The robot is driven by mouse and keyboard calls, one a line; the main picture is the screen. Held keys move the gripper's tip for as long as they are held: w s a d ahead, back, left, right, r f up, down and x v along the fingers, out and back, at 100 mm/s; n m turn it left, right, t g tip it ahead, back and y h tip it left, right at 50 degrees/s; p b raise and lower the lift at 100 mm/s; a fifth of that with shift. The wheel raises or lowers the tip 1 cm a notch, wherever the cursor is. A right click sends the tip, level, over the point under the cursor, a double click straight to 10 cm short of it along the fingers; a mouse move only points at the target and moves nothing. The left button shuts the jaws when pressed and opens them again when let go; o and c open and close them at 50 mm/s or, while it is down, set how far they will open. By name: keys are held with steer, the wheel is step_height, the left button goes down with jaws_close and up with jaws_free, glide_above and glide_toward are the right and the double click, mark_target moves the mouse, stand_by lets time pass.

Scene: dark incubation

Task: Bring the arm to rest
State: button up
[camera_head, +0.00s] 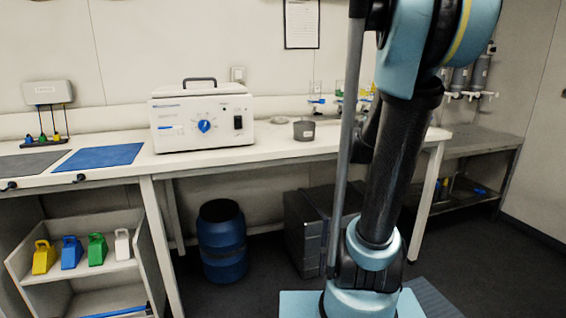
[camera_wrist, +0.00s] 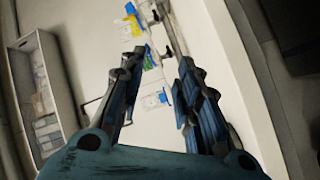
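My arm (camera_head: 390,165) stands at the right of the centre in the head view, in pale blue and black. Its upper part runs out of the top of the picture, and my gripper does not show there. In the wrist view my gripper (camera_wrist: 155,72) has its two dark, blue-padded fingers apart with nothing between them. Beyond the fingers is a pale surface with several small blue, yellow and green items, too small to name.
A white bench carries a white device with a blue dial (camera_head: 204,127), a blue mat (camera_head: 100,156) and a grey pot (camera_head: 304,131). A blue drum (camera_head: 222,245) and a dark cabinet (camera_head: 303,230) stand below. Coloured scoops sit on a shelf (camera_head: 85,273) at left. Floor is free at right.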

steer(key=s+a+f+m+g, duration=0.2)
steer(key=s+f+m+g, duration=0.55)
steer(key=s+f, duration=0.8)
steer(key=s+a+f+g+y, duration=0.2)
steer(key=s+a+f+g, duration=0.1)
steer(key=s, duration=0.6)
steer(key=s+a+f+g+y, duration=0.3)
steer(key=s+a+f, duration=0.2)
steer(key=s, duration=0.5)
steer(key=a, duration=0.2)
steer(key=shift+s+a+f, duration=0.15)
steer(key=shift+s+a, duration=0.1)
steer(key=shift+a, duration=0.15)
steer(key=shift+g, duration=0.25)
steer(key=shift+w+f, duration=0.2)
steer(key=shift+w, duration=0.3)
